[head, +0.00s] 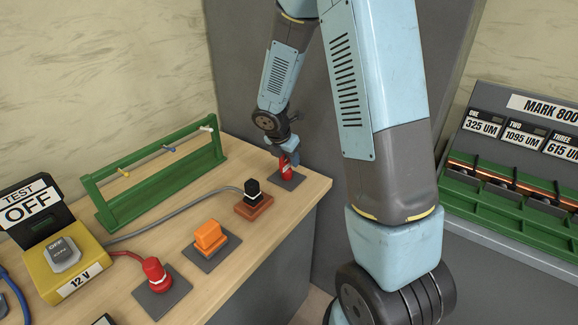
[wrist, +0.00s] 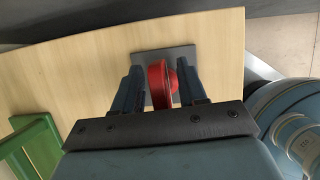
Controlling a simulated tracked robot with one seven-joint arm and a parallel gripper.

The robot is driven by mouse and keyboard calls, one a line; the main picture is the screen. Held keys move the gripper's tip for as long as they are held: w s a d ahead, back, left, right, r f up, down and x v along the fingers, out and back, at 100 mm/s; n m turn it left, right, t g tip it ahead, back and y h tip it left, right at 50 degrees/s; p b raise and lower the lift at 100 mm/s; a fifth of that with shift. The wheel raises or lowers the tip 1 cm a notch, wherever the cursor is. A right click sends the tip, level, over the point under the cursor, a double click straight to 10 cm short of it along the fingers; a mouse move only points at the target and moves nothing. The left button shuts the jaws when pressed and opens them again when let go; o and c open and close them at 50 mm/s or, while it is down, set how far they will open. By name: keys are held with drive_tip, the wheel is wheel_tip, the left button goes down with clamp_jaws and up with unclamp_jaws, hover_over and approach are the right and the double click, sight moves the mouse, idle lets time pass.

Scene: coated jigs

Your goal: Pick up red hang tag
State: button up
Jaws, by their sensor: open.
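The red hang tag (head: 286,169) stands on a small dark grey plate near the far right end of the wooden bench in the head view. It also shows in the wrist view (wrist: 156,84) as a red, rounded piece over the grey plate (wrist: 180,56). My gripper (head: 289,157) is just above and around it in the head view. In the wrist view my gripper (wrist: 160,85) is open, with one finger on each side of the red piece. A gap shows on the left side; on the right the finger is close, and I cannot tell whether it touches.
On the bench (head: 318,190) stand an orange block (head: 209,236), a black plug on a brown base (head: 253,203), a red plug (head: 155,273) and a yellow 12 V box (head: 68,262). A green rack (head: 150,170) stands behind. A MARK 800 panel (head: 520,130) is at right.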

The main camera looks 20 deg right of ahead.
drive_tip(key=shift+f, duration=0.15)
clamp_jaws()
idle(0.6)
drive_tip(key=shift+r, duration=0.5)
wheel_tip(320, 180, up, 2)
drive_tip(key=shift+r, duration=0.25)
drive_tip(key=s+a+r, duration=0.5)
drive_tip(key=s+r, duration=0.4)
drive_tip(key=s, duration=0.4)
drive_tip(key=shift+r, duration=0.25)
